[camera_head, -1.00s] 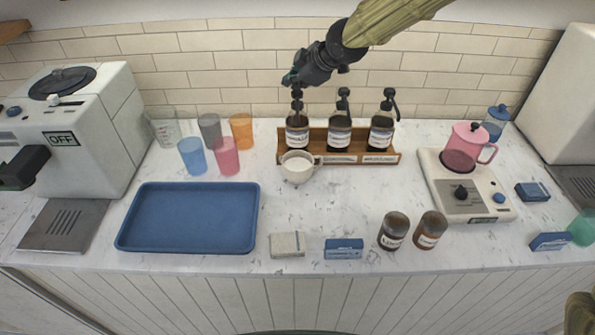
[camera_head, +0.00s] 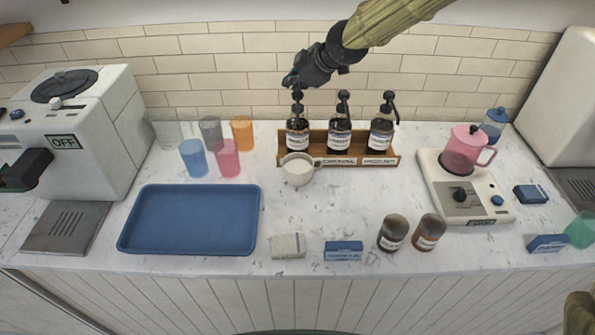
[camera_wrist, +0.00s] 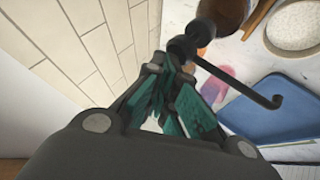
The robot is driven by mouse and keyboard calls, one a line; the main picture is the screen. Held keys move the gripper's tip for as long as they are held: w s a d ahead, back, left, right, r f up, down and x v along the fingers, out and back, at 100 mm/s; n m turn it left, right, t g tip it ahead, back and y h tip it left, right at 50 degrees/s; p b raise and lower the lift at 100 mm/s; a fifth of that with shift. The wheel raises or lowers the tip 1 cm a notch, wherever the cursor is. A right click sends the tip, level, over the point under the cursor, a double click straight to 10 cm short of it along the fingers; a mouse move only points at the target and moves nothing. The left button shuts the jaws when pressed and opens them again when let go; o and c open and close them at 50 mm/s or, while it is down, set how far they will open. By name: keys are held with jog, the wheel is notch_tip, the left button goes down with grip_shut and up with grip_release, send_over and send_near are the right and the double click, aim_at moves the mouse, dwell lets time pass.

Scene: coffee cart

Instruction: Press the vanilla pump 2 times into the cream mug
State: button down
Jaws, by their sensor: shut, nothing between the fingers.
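The left pump bottle (camera_head: 297,136), dark with a white label too small to read surely, stands in the wooden rack behind the cream mug. Its black pump head (camera_head: 297,96) is up, and in the wrist view the pump head (camera_wrist: 198,33) and its long spout lie just beyond my fingertips. The cream mug (camera_head: 298,174) stands upright in front of this bottle; it also shows at the top right of the wrist view (camera_wrist: 293,27). My gripper (camera_head: 291,81) is shut and empty, just above the pump head. I cannot tell whether they touch.
Two more pump bottles, the middle one (camera_head: 340,134) and the right one (camera_head: 381,136), share the wooden rack (camera_head: 328,160). Coloured cups (camera_head: 227,160) stand to the left, near a blue tray (camera_head: 190,218). Two brown jars (camera_head: 393,234) stand in front. The tiled wall is close behind.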

notch_tip(320, 180, up, 6)
jog(key=p, duration=0.5)
dwell(0.5)
jog(key=shift+a, duration=0.1)
dwell(1.7)
